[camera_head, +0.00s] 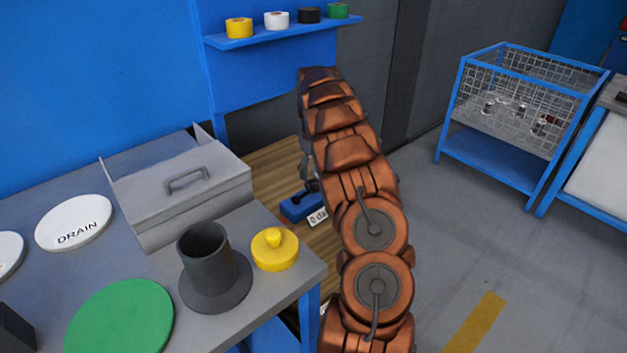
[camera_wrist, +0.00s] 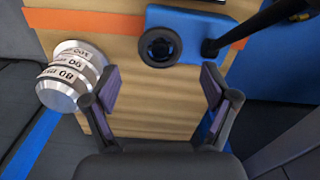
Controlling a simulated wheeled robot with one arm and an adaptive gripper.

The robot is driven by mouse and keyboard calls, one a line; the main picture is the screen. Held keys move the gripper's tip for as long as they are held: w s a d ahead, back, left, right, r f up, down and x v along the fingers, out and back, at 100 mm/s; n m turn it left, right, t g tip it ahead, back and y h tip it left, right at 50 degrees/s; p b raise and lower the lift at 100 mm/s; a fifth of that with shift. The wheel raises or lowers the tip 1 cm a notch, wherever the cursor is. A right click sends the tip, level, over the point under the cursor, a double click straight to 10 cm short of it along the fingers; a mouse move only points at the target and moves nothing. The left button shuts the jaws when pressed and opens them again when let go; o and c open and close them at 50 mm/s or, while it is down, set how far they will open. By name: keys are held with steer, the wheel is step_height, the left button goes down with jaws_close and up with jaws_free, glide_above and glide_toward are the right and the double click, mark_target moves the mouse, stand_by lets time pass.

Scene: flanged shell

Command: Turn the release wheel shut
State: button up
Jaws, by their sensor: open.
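The blue pump-like body (camera_wrist: 185,35) lies on a wooden board at the top of the wrist view. A black round wheel (camera_wrist: 159,47), which looks like the release wheel, sits on its face. My gripper (camera_wrist: 160,88) is open and empty, its two dark fingers spread below the blue body. The wheel lies ahead of the gap between the fingertips, and I see no contact. A black lever (camera_wrist: 262,28) reaches from the body to the upper right. The blue body also shows in the head view (camera_head: 299,207), partly behind my arm, which hides the gripper there.
A silver stepped cylinder with number labels (camera_wrist: 72,75) stands close left of my gripper. In the head view, a grey bench (camera_head: 250,325) carries a dark flanged tube (camera_head: 215,270), a yellow knobbed cap (camera_head: 275,250) and a grey box (camera_head: 180,190). Open floor lies to the right.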

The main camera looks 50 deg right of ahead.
mark_target(313, 179)
steer(key=shift+f, duration=2.3)
steer(key=c, duration=1.2)
steer(key=shift+o, duration=0.2)
